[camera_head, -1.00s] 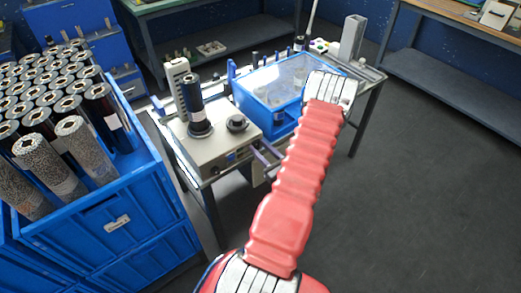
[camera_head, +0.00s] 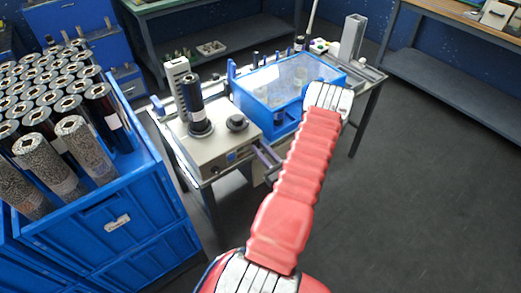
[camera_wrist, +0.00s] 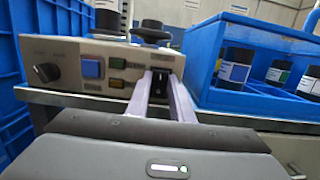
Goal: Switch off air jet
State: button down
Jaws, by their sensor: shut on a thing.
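The light-coloured machine box (camera_head: 222,150) stands on the bench. Its front panel (camera_wrist: 68,52) fills the left of the wrist view. It carries a black knob (camera_wrist: 46,72), a blue button (camera_wrist: 91,67) and small green (camera_wrist: 117,63) and orange (camera_wrist: 116,83) buttons. My gripper (camera_wrist: 160,84) is at the panel's right end, its two purplish fingers reaching forward. A small dark switch part (camera_wrist: 160,76) sits between the fingertips, and they are shut on it. Its labels are too small to read. My gripper (camera_head: 264,157) also shows at the box's front right corner in the head view, partly behind my arm.
A blue bin with a clear lid (camera_head: 272,92) stands close to the right of the box; it holds bottles. A dark roll (camera_head: 194,103) stands on the box. A blue crate of rolls (camera_head: 95,232) is at the left. The floor at right (camera_head: 420,190) is clear.

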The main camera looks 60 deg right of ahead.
jog(key=shift+f+t+h, duration=0.25)
jog(key=shift+t+h, duration=0.05)
jog(key=shift+t, duration=0.4)
jog(key=c, duration=1.6)
grip_release()
jog(key=shift+o, duration=0.2)
jog(key=shift+s, duration=0.1)
jog(key=v, duration=1.3)
jog(key=shift+s+a+f, duration=0.2)
jog(key=shift+s, duration=0.1)
